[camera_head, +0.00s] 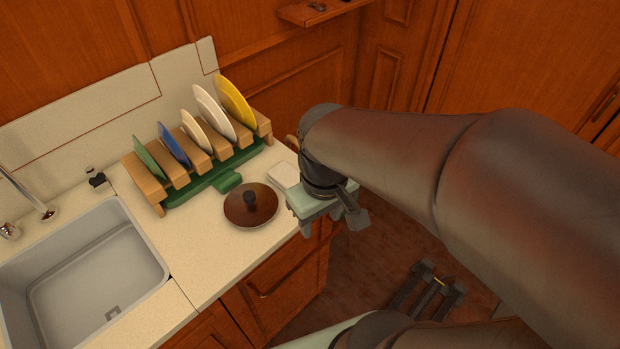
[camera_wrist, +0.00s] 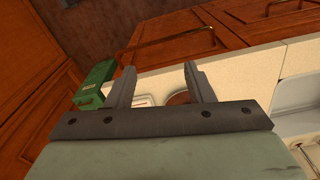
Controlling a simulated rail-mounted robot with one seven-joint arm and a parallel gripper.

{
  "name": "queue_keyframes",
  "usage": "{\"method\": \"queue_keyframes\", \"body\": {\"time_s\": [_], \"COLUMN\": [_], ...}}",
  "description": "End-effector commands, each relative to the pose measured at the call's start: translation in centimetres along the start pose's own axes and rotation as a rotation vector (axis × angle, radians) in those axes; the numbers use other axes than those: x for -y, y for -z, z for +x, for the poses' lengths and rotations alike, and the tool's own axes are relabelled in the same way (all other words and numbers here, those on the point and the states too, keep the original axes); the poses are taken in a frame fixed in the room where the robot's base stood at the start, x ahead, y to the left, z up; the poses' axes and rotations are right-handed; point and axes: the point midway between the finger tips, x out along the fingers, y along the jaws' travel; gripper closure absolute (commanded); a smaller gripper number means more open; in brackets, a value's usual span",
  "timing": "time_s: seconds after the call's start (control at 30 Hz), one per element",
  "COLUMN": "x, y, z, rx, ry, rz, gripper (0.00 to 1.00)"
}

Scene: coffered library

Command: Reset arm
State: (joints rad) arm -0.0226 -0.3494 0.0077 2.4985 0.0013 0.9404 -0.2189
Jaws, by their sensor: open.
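My gripper (camera_head: 333,222) hangs over the right edge of the counter, to the right of a brown round lid with a dark knob (camera_head: 250,204). In the wrist view its two fingers (camera_wrist: 160,70) stand apart with nothing held between them. My arm reaches in from the right and hides part of the counter's right end. The lid lies flat on the counter and shows partly between the fingers in the wrist view (camera_wrist: 181,98).
A wooden rack (camera_head: 203,170) holds several upright plates at the counter's back. A green block (camera_head: 228,182) and a small white dish (camera_head: 283,175) lie near the lid. A sink (camera_head: 90,270) is at left. A wooden shelf (camera_head: 310,12) juts out above.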

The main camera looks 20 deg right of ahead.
Motion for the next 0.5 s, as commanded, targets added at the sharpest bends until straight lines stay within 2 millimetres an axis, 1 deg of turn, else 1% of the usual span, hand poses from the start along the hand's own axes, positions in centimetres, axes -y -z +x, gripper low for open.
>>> {"method": "queue_keyframes", "body": {"time_s": [0.03, 0.1, 0.17, 0.27, 0.5], "x": [0.0, 0.0, 0.0, 0.0, 0.0], "y": [-0.9, -1.7, -2.1, -2.2, -2.2], "z": [0.2, 0.5, 0.6, 0.7, 0.7], "rx": [-0.004, -0.005, -0.006, -0.005, -0.005], "ry": [0.000, 0.001, 0.001, 0.002, 0.002], "rz": [0.085, 0.176, 0.222, 0.248, 0.245], "gripper": [0.52, 0.52, 0.52, 0.52, 0.52]}}
